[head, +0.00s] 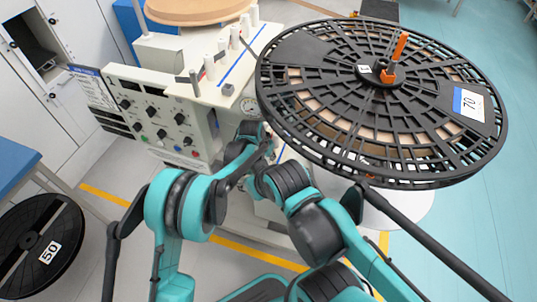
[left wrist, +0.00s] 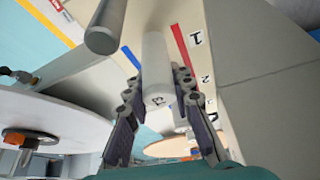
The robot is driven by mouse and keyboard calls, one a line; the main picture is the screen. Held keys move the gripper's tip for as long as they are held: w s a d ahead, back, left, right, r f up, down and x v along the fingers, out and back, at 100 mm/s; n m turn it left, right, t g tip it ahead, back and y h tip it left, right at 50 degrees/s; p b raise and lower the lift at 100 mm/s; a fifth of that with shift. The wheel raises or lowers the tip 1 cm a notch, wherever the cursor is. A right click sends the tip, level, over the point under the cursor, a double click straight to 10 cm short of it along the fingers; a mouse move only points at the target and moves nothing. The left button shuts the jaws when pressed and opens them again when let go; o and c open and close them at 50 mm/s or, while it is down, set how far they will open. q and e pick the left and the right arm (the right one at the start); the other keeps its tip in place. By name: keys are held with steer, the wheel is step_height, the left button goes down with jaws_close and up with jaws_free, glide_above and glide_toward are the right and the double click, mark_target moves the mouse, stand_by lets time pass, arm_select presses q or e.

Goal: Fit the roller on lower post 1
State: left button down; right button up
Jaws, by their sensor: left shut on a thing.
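In the left wrist view my left gripper (left wrist: 160,84) is shut on a white roller (left wrist: 155,66), with a finger on each side. A dark mark is on the roller's near end. Its far end points at the pale panel, which has a red stripe (left wrist: 183,50) and the printed numbers 1 (left wrist: 196,39) and 2. A grey cylindrical post (left wrist: 103,30) stands up and left of the roller, apart from it. I cannot tell whether the roller touches any post. In the head view the left gripper's fingers and the roller are hard to make out. My right gripper does not show.
A large black reel (head: 460,62) marked 70 covers the right side. The pale station (head: 165,90) carries white rollers on its deck and a knob panel (head: 150,115). Another black reel (head: 25,270) marked 50 is at lower left. A white disc (left wrist: 50,112) is left in the wrist view.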

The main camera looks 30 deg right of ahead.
arm_select(q)
steer(key=c, duration=1.3)
jaws_free()
steer(key=shift+d+f, duration=0.1)
steer(key=shift+d, duration=0.1)
steer(key=shift+a, duration=0.15)
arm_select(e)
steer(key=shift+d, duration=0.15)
arm_select(q)
steer(key=p+v, duration=0.3)
steer(key=v, duration=0.9)
steer(key=shift+p, duration=0.4)
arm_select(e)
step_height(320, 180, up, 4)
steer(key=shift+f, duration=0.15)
arm_select(q)
steer(key=shift+s, duration=0.15)
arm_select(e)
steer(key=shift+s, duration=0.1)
